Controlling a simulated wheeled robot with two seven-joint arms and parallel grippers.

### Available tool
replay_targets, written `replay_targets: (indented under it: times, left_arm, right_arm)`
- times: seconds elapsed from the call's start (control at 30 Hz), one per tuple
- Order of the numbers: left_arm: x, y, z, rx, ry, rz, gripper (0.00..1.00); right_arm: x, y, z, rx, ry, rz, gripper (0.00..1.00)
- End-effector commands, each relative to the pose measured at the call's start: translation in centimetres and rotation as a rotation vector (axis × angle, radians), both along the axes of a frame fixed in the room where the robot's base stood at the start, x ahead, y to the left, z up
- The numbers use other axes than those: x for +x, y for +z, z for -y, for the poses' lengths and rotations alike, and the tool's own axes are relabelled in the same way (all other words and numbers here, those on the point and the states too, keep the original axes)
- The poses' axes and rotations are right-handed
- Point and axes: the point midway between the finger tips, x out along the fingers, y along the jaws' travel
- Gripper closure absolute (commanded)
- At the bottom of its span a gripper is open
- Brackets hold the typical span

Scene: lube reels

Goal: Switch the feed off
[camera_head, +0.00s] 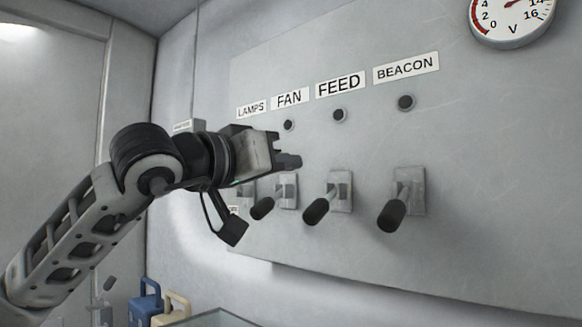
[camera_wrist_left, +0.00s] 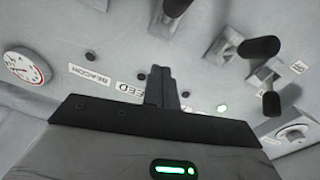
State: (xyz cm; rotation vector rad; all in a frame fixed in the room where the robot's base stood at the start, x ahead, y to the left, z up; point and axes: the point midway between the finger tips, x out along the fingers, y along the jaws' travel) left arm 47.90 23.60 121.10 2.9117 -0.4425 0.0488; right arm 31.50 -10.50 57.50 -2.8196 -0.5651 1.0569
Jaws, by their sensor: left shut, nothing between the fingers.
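The FEED label (camera_head: 340,83) is on the wall panel above a dark round indicator (camera_head: 339,115). Below it, the FEED lever (camera_head: 317,209) has a black handle that sticks out and slants down to the left. My left gripper (camera_head: 290,161) is shut and empty, above the FAN lever (camera_head: 263,207) and left of the FEED lever. It appears clear of both handles. In the left wrist view its closed fingers (camera_wrist_left: 164,82) partly cover the FEED label (camera_wrist_left: 130,90). My right gripper is out of view.
My arm covers part of the LAMPS column. One lit green indicator (camera_wrist_left: 222,108) shows in the left wrist view. A voltage gauge (camera_head: 512,15) is at upper right.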

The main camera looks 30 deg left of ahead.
Motion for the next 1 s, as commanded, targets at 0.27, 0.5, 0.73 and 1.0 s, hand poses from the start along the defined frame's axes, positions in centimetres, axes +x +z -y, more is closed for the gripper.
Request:
replay_targets:
  times: [0.27,0.5,0.73,1.0]
  left_arm:
    - [-6.2,-1.7,-2.0,0.004,0.005,0.001,1.0]
    - [-8.8,-2.2,-2.7,0.001,0.002,-0.001,1.0]
    - [-9.2,-2.3,-2.7,0.002,0.001,-0.002,1.0]
    - [-9.2,-2.2,-2.7,0.002,0.001,-0.002,1.0]
  right_arm:
    - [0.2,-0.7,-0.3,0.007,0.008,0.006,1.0]
    - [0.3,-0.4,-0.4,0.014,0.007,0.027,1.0]
    - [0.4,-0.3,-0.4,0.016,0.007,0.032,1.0]
    - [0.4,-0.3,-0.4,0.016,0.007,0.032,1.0]
